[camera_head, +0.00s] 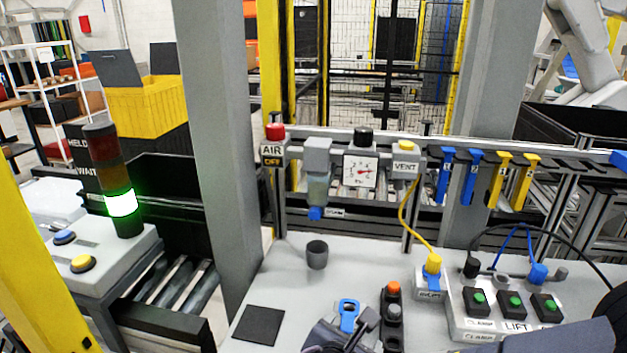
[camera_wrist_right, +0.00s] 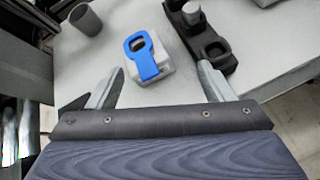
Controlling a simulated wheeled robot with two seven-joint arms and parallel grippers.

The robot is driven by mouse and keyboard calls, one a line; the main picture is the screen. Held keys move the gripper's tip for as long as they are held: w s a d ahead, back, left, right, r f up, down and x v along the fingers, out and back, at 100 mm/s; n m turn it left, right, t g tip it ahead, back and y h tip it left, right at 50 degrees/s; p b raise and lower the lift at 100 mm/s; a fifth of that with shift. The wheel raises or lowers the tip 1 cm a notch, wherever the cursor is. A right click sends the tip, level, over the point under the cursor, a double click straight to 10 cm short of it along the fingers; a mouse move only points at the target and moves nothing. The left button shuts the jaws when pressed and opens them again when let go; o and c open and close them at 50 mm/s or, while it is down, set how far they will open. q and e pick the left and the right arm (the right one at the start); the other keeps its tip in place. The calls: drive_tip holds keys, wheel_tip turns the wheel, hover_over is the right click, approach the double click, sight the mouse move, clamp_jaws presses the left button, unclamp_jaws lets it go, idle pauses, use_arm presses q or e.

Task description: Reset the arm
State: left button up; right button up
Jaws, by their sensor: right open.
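My right gripper (camera_wrist_right: 160,88) is open and empty in the right wrist view, its two grey fingers apart above the light grey table (camera_wrist_right: 255,60). A blue loop-handled piece (camera_wrist_right: 149,66) on a small pale block lies just beyond the gap between the fingers. The piece also shows at the bottom of the head view (camera_head: 348,317), close to grey gripper parts. Whether a finger touches it, I cannot tell. My left gripper is in neither view.
A dark holder (camera_wrist_right: 215,52) stands beside the right finger. A grey cup (camera_head: 317,254) and a black pad (camera_head: 259,325) are on the table. A panel with green buttons (camera_head: 480,323) stands at right. An air gauge (camera_head: 360,171) hangs on the rail behind. The stack light (camera_head: 122,204) glows green.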

drive_tip(key=s+d+m+g, duration=0.1)
drive_tip(key=d+m, duration=0.1)
drive_tip(key=d, duration=0.1)
drive_tip(key=s+d+f+m+g, duration=0.1)
drive_tip(key=d+m, duration=0.1)
drive_tip(key=d, duration=0.1)
drive_tip(key=s+d+m+g, duration=0.1)
drive_tip(key=d+m+g, duration=0.1)
drive_tip(key=d+m, duration=0.1)
drive_tip(key=shift+s+d+f+h, duration=0.2)
drive_tip(key=shift+d+h, duration=0.05)
drive_tip(key=shift+h, duration=0.05)
drive_tip(key=s+d+m+y, duration=0.2)
drive_tip(key=s+m+y, duration=0.2)
drive_tip(key=m, duration=0.7)
drive_tip(key=s+d+r+m+g+y, duration=0.1)
drive_tip(key=s+m+y, duration=0.3)
drive_tip(key=s+m, duration=0.5)
drive_tip(key=d+m, duration=0.1)
drive_tip(key=m, duration=0.2)
drive_tip(key=shift+d+y, duration=0.25)
drive_tip(key=shift+y, duration=0.05)
drive_tip(key=shift+c, duration=0.3)
